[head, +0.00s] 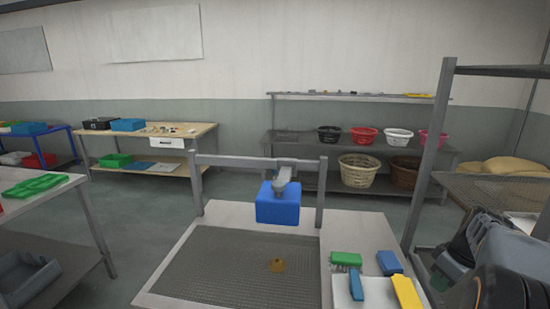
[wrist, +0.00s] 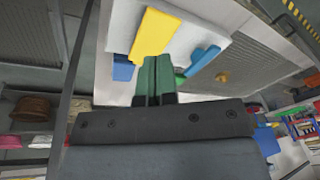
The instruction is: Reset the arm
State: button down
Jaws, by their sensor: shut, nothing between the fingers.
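My gripper (wrist: 157,78) shows in the wrist view with its two green fingers together and nothing between them. It is over the side of the worktable where a yellow piece (wrist: 154,35) and a blue-handled brush (wrist: 203,60) lie, apart from both as far as I can tell.
The worktable has a mesh surface (head: 225,265) with a small brown cone (head: 278,266). A blue box (head: 278,208) is at its back. A green brush head (head: 346,259), yellow piece (head: 406,292) and blue block (head: 390,262) lie right. A metal rack post (head: 428,160) stands near my arm.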

jog(key=s+a+m+t+h, duration=0.1)
jog(key=s+a+m, duration=0.1)
jog(key=a, duration=1.1)
jog(key=s+a+f+m+t, duration=0.1)
jog(key=s+a, duration=0.4)
jog(key=a, duration=0.8)
jog(key=shift+m+h, duration=0.4)
jog(key=shift+m, duration=0.4)
